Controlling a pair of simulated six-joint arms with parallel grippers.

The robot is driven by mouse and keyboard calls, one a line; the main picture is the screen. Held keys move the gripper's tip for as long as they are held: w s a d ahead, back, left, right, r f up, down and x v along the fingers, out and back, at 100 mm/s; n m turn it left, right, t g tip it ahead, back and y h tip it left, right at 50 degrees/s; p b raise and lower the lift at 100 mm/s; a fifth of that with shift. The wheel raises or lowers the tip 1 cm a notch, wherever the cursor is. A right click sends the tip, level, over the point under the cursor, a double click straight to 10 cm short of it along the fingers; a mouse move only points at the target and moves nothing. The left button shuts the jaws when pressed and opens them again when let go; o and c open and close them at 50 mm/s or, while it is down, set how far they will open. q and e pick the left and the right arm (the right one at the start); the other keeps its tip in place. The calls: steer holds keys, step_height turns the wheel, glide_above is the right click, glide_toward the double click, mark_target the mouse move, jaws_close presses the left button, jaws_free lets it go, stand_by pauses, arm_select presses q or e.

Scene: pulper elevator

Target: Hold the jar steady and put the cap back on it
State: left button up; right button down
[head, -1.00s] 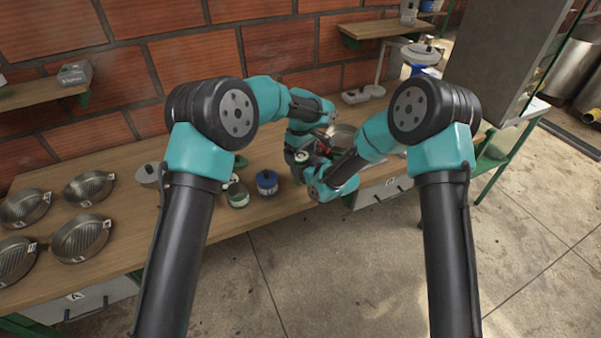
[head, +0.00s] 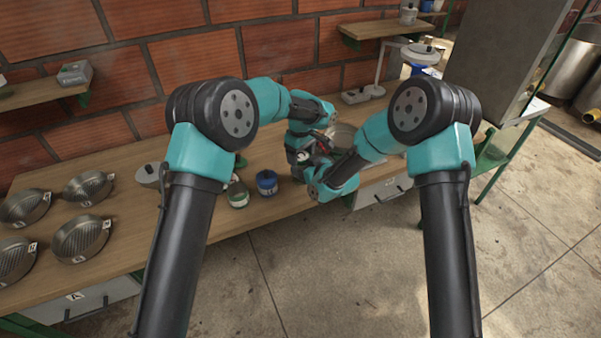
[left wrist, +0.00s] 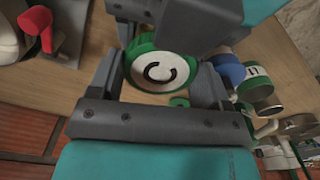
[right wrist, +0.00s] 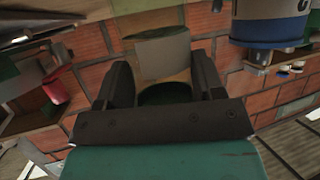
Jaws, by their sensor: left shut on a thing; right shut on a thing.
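The cap (left wrist: 158,70) is a flat round piece with a green rim and a white face marked C. In the left wrist view it sits between the fingers of my left gripper (left wrist: 163,75), which is shut on it from above. The jar (right wrist: 163,55) shows a pale body in the right wrist view, between the fingers of my right gripper (right wrist: 160,85), which is shut on it from the side. Dark green shows at the jar's end nearest my palm. Whether cap and jar touch cannot be told. In the head view my arms hide both.
A green jar (head: 238,195) and a blue jar (head: 267,184) stand left of my grippers on the wooden bench. Several ribbed metal pans (head: 80,240) lie farther left. A red-handled item (left wrist: 40,28) is close by. The brick wall (head: 170,70) is behind.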

arm_select(q)
steer(key=shift+m, duration=1.5)
steer(key=o, duration=1)
steer(key=shift+r, duration=2.25)
steer(key=shift+c, duration=0.3)
